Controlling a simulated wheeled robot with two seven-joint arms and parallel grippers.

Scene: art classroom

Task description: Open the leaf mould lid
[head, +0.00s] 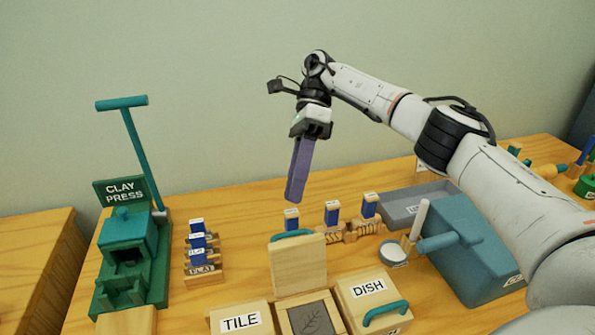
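The leaf mould (312,318) stands at the bottom centre, between the boxes marked TILE and DISH. A leaf pattern shows in its dark inner face. Its wooden lid (298,267) stands raised at the back edge, with a teal handle (292,234) on top. My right gripper (297,190) points down in the air above and behind the lid, clear of it. A long purple piece extends below its white body; I cannot tell whether it is the fingers or something held. My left gripper is not in view.
The TILE box (241,320) and DISH box (372,296) flank the mould. A green clay press (128,262) is at left. Blue-handled stamps (333,213) stand behind the lid and beside the press. A grey tray (400,205) and blue box (468,245) are at right.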

